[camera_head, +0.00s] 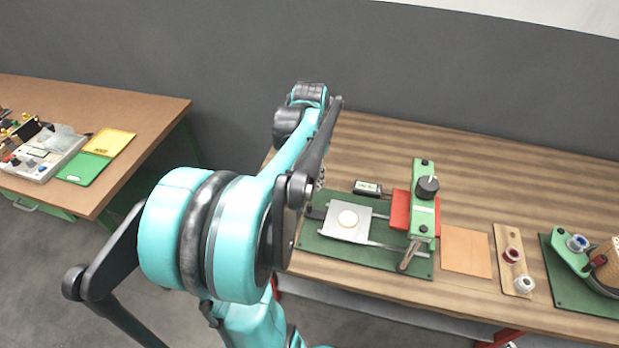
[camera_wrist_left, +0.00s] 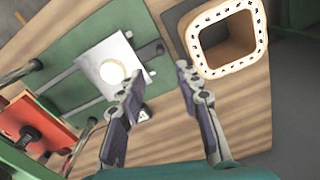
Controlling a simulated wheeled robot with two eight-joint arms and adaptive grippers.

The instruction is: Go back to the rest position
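My left gripper (camera_wrist_left: 160,75) is open in the left wrist view, with its two fingers apart and nothing between them. It hangs over the left end of the wooden bench (camera_head: 465,120). A square hollow tube with a pale, dotted rim (camera_wrist_left: 228,38) stands on the bench just beyond the right fingertip; the head view hides it behind my teal arm. A metal plate with a round white disc (camera_head: 347,220) lies on the green base; it also shows in the left wrist view (camera_wrist_left: 112,68), left of the fingers. My right gripper is in neither view.
A green press-like fixture with a black knob (camera_head: 424,200) and red block stands on the base. Right of it lie a tan sheet (camera_head: 466,251), a wooden strip with spools (camera_head: 513,260) and a green winder (camera_head: 570,250). Another table (camera_head: 130,105) stands left across a floor gap.

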